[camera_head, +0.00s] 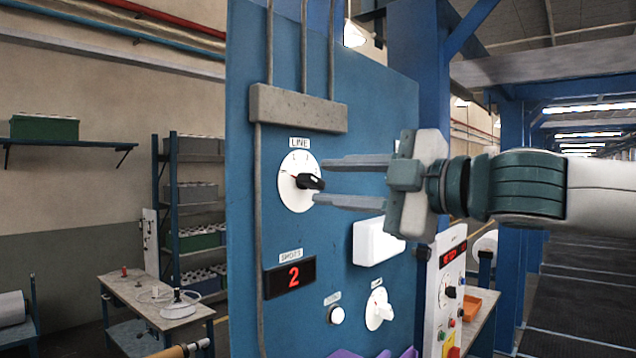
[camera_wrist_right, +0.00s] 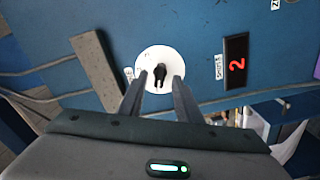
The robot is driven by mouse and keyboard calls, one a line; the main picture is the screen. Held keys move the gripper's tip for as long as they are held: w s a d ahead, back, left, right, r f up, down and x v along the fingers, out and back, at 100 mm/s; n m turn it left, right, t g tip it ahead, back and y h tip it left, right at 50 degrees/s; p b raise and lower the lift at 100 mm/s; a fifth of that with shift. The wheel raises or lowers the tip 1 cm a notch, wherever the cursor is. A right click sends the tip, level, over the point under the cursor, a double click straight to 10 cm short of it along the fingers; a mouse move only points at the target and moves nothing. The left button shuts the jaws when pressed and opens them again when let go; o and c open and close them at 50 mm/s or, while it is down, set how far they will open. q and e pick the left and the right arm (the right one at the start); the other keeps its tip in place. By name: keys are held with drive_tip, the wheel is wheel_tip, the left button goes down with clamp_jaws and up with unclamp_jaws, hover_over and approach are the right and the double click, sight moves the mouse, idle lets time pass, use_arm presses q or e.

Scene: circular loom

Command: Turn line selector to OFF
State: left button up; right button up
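The line selector is a round white dial (camera_head: 296,194) with a black knob (camera_head: 311,182), under a "LINE" label (camera_head: 299,143) on the blue panel. In the head view the knob's tip points right. The dial also shows in the right wrist view (camera_wrist_right: 149,60), with its knob (camera_wrist_right: 160,73) between and beyond my fingertips. My right gripper (camera_head: 322,181) comes in from the right, open, with one finger above and one below the knob's level. I cannot tell whether the fingers touch it. The dial's small marks are too small to read. My left gripper is not in view.
Below the dial is a display (camera_head: 290,277) reading 2, a white button (camera_head: 336,315) and a white rotary knob (camera_head: 378,308). A white box (camera_head: 377,242) sticks out of the panel under my right gripper. A grey conduit bar (camera_head: 298,108) sits above the dial.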

drive_tip(key=v, duration=0.4)
drive_tip(key=shift+w+a, duration=0.1)
